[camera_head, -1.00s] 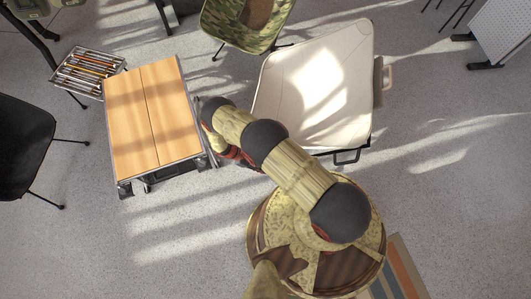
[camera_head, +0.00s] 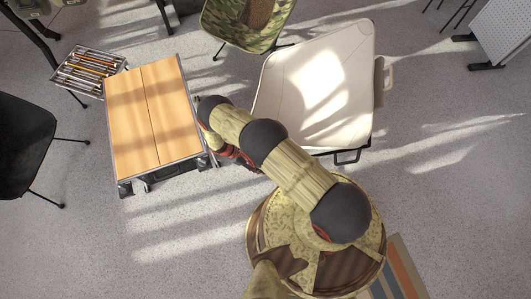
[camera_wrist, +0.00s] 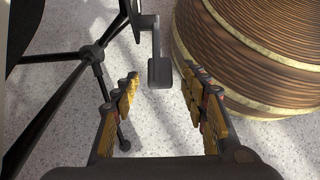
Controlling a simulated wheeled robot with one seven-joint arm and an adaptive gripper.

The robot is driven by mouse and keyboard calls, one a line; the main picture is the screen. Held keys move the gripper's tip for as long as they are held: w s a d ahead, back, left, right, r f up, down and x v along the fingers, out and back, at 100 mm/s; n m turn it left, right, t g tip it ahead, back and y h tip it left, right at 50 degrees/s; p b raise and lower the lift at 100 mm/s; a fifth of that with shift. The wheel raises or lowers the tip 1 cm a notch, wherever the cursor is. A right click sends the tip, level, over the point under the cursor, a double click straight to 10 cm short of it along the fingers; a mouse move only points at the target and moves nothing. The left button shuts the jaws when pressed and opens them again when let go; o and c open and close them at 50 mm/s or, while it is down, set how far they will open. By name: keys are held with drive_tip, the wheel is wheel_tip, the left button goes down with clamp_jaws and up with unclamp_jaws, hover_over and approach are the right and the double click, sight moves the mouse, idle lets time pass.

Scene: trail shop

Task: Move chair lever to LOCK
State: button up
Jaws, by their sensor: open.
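The cream chair (camera_head: 280,85) stands right of my arm in the head view, its broad seat or back seen from above. In the wrist view a dark grey lever with a flat rectangular paddle (camera_wrist: 161,73) hangs on a thin stem from the top, beside black chair legs (camera_wrist: 92,52). My gripper (camera_wrist: 162,88) is open, with its fingers on both sides below the paddle. No contact with the paddle is visible. No LOCK marking can be read. In the head view my gripper is mostly hidden under my arm.
A low wooden-topped table (camera_head: 135,125) stands left of my arm, with a rack of tools (camera_head: 88,68) behind it. A black chair (camera_head: 22,145) is at the left edge and a camouflage chair (camera_head: 225,25) at the top. Grey floor (camera_head: 450,200) is clear at right.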

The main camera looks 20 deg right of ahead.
drive_tip(key=v, duration=0.9)
drive_tip(key=shift+a+r, duration=0.15)
drive_tip(key=shift+a, duration=0.05)
drive_tip(key=shift+w, duration=0.15)
drive_tip(key=s+d+g, duration=0.1)
drive_tip(key=s, duration=0.4)
drive_tip(key=w+r+m+t+y+p, duration=0.25)
drive_tip(key=r+m+y, duration=0.4)
drive_tip(key=r, duration=3.85)
drive_tip(key=s+d+r+m+t+p, duration=0.1)
drive_tip(key=s+d+r+t, duration=0.2)
drive_tip(key=r, duration=0.8)
drive_tip(key=s+d+r+m+t+y+p, duration=0.1)
drive_tip(key=s+d+r+m+t+p, duration=0.1)
drive_tip(key=r, duration=0.9)
drive_tip(key=s+d+r+m+t+y+p, duration=0.1)
drive_tip(key=s+d+r+t, duration=0.3)
drive_tip(key=r, duration=0.7)
drive_tip(key=shift+s+d+m+p, duration=0.3)
drive_tip(key=shift+s+d+m, duration=0.25)
drive_tip(key=shift+s, duration=0.65)
